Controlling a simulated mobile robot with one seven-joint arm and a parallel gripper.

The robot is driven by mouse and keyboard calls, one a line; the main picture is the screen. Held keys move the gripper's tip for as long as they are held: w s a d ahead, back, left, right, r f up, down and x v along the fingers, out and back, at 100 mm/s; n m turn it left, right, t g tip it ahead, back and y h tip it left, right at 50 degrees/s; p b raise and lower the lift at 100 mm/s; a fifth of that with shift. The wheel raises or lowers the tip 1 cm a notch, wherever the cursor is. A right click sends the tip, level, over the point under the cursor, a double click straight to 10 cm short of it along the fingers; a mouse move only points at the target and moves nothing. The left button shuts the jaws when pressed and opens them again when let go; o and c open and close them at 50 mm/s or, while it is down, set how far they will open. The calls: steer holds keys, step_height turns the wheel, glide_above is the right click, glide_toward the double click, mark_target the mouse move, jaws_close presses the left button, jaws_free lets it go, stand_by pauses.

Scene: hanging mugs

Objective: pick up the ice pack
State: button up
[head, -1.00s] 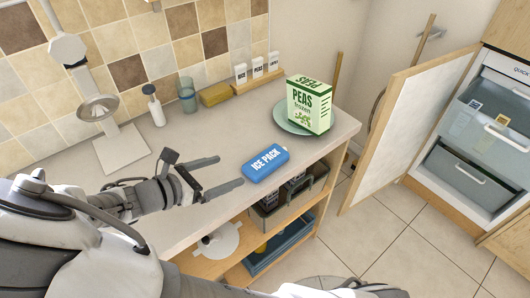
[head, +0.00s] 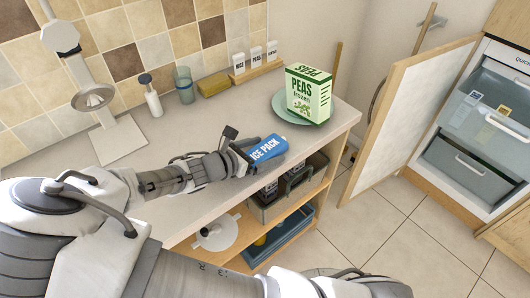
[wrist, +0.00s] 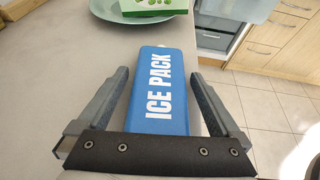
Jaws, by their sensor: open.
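The blue ice pack (head: 268,149), with white lettering, lies flat on the counter near its front edge. In the wrist view the ice pack (wrist: 161,85) sits between the two fingers, its long side running along them. My gripper (head: 262,152) is open around it. In the wrist view my gripper (wrist: 162,90) shows a gap between the left finger and the pack, while the right finger is close to the pack's right side. Whether that finger touches it I cannot tell. The gripper partly hides the pack in the head view.
A green plate (head: 284,108) holding a peas box (head: 308,95) stands beyond the pack. A soap bottle (head: 152,98), a glass (head: 184,86), a yellow sponge (head: 213,84) and a jar rack (head: 256,69) line the wall. A cabinet door (head: 405,120) stands open at right.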

steer(key=shift+w+d, duration=0.15)
steer(key=shift+d, duration=0.05)
jaws_close()
stand_by(0.4)
